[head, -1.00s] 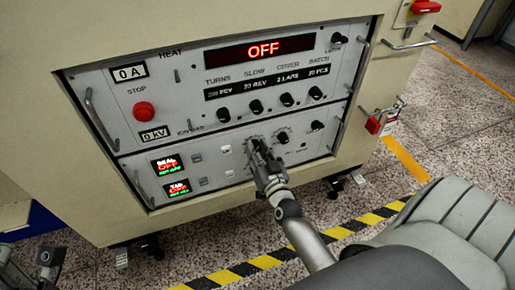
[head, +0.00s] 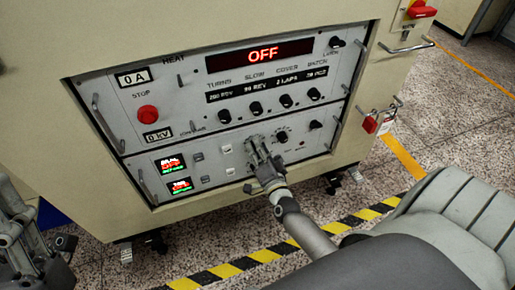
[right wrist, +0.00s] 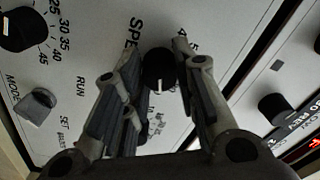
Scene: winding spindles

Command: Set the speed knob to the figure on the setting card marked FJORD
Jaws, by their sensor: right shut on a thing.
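The speed knob (right wrist: 159,70) is a small black round knob with a white pointer line, in the right wrist view. The letters "SPE" show beside it; part of its scale is hidden behind my fingers. My right gripper (right wrist: 158,85) has its fingers on either side of the knob and is shut on it. In the head view my right gripper (head: 260,155) is at the lower panel and covers the knob. My left gripper (head: 45,258) is at the lower left, away from the panel; its jaws are unclear. I see no card marked FJORD.
The cream cabinet (head: 85,125) has a red OFF display (head: 263,54), a row of black knobs and a red stop button (head: 148,113). A grey mode knob (right wrist: 38,105) sits near my right fingers. A grey seat (head: 465,215) stands at the right.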

